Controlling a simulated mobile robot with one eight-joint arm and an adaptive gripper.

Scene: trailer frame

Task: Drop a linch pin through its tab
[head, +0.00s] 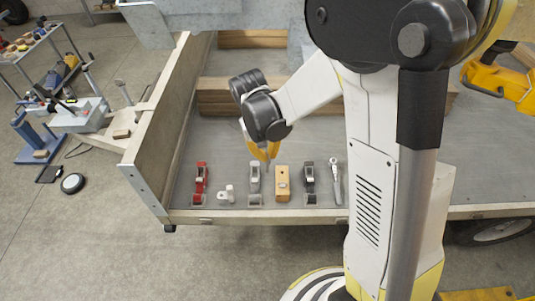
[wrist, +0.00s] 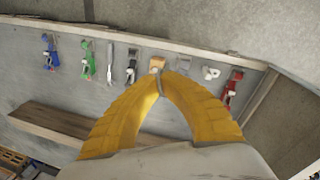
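My gripper (head: 267,158) hangs over the trailer bed, above and behind the row of parts. Its yellow fingers come together at the tips in the wrist view (wrist: 161,80). A thin grey piece shows between and just below the tips; it looks like the linch pin, though it is too small to make out its shape. A wooden block (head: 282,183) stands in the row just in front of my gripper, and it also shows past the fingertips in the wrist view (wrist: 156,63). Which part bears the tab for the pin is too small to tell.
Along the bed's edge stand a red clamp (head: 201,180), a white fitting (head: 227,194), a grey clamp (head: 254,182), a black clamp (head: 309,182) and a metal ratchet-like piece (head: 335,184). The trailer's side board (head: 165,120) rises at left. Wooden beams (head: 222,100) lie behind.

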